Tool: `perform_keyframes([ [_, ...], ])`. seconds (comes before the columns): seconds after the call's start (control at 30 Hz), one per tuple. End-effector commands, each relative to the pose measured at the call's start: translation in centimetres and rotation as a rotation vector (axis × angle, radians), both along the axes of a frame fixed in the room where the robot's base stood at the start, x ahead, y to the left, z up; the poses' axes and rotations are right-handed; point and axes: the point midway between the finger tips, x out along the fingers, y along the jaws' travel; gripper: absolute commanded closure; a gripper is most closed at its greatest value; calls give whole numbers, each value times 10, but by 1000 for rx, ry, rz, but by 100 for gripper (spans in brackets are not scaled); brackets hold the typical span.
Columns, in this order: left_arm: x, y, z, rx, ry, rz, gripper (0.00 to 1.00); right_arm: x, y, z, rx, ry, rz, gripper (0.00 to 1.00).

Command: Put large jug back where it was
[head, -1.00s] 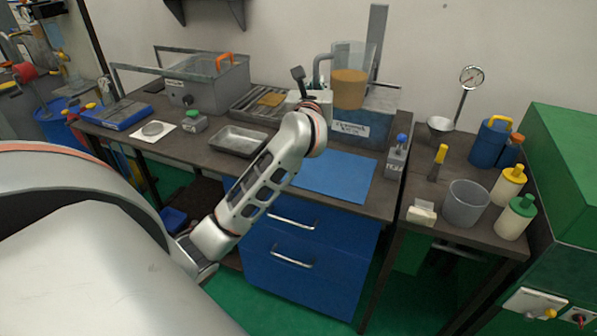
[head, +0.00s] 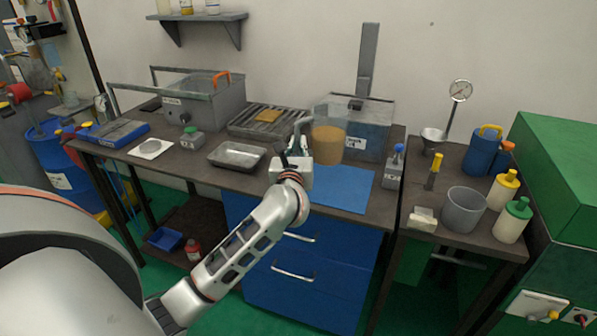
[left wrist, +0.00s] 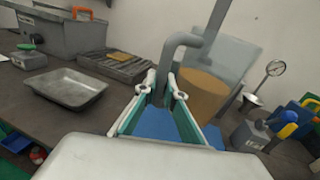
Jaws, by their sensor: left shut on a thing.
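The large jug (head: 329,145) is clear, with amber liquid in its lower part and a grey handle. It looks upright in the head view, in front of the labelled grey tank and over the back of the blue mat (head: 345,192). My left gripper (head: 298,148) is shut on the jug's handle. In the left wrist view the fingers (left wrist: 163,92) close around the handle's lower end, and the jug (left wrist: 203,92) is just beyond to the right. I cannot tell whether the jug's base touches anything. My right gripper is not in view.
A metal tray (head: 237,154) lies left of my gripper. A blue-topped bottle (head: 395,165) stands right of the mat. The labelled tank (head: 370,125) is behind the jug. A side table holds a grey beaker (head: 464,208) and several bottles. The front of the mat is clear.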

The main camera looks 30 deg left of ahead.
Motion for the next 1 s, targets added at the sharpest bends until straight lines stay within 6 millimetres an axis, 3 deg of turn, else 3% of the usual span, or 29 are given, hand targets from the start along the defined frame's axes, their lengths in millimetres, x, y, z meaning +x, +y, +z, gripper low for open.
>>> perform_keyframes([
  [0.1, 0, 0, -25, 0, 2, 1, 100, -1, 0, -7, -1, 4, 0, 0],
  [0.37, 0, 0, -44, -1, 0, 1, 100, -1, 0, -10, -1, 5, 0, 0],
  [0.6, 0, 0, -77, 0, 1, 0, 100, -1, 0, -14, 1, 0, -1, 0],
  [1.0, 0, 0, -83, -1, -2, 0, 100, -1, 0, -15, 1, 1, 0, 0],
])
